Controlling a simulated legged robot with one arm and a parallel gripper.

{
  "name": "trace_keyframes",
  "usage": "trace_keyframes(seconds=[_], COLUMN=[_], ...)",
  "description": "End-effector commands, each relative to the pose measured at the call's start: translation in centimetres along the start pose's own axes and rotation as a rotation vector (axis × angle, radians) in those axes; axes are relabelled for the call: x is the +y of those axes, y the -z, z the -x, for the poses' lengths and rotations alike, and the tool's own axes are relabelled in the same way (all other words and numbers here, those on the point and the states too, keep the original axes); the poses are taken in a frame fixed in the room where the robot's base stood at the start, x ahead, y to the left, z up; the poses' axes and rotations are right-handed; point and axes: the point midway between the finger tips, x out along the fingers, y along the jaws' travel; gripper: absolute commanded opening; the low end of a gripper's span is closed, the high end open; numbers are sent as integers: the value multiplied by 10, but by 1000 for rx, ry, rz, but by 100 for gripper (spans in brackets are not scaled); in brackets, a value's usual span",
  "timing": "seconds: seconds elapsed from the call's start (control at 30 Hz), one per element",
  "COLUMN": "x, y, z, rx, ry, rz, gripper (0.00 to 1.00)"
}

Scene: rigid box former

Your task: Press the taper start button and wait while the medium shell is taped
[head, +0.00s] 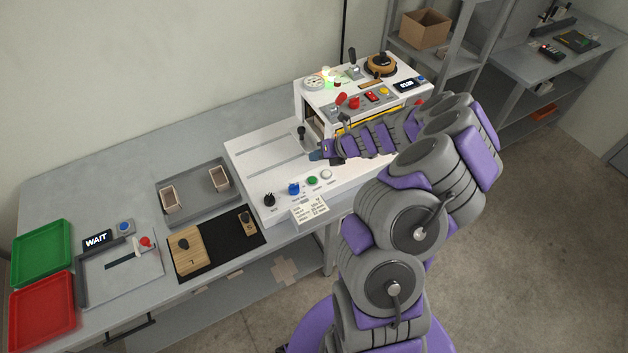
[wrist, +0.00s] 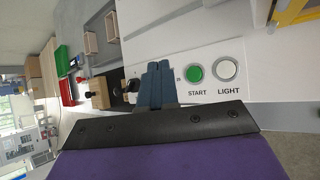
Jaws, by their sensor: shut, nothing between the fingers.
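The green START button (head: 312,181) sits on the front panel of the white machine (head: 262,150). In the wrist view the START button (wrist: 195,73) is labelled and lies just right of my fingertips. My gripper (head: 317,155) is shut and empty, held above the panel near the buttons. Its blue fingers (wrist: 158,68) are together in the wrist view. They appear apart from the button, though the exact height is unclear. Two open cardboard shells (head: 171,200) (head: 220,178) stand in a grey tray. I cannot tell which shell is the medium one, and my arm hides part of the machine.
A white LIGHT button (wrist: 228,70) sits beside START, with a blue button (head: 293,188) and black knob (head: 269,199) on its other side. The upper unit (head: 318,100) has levers and a lit green lamp. Green (head: 42,252) and red (head: 42,310) trays lie far left.

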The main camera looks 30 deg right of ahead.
Motion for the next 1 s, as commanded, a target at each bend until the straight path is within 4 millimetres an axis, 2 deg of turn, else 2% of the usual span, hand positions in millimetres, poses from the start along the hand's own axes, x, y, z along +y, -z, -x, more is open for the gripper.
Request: trace_keyframes(seconds=[0.73, 1.0], x=[-36, -39], y=[37, 41], z=[-51, -57], rx=[3, 1], ry=[-2, 1], rz=[-2, 1], gripper=[0, 0])
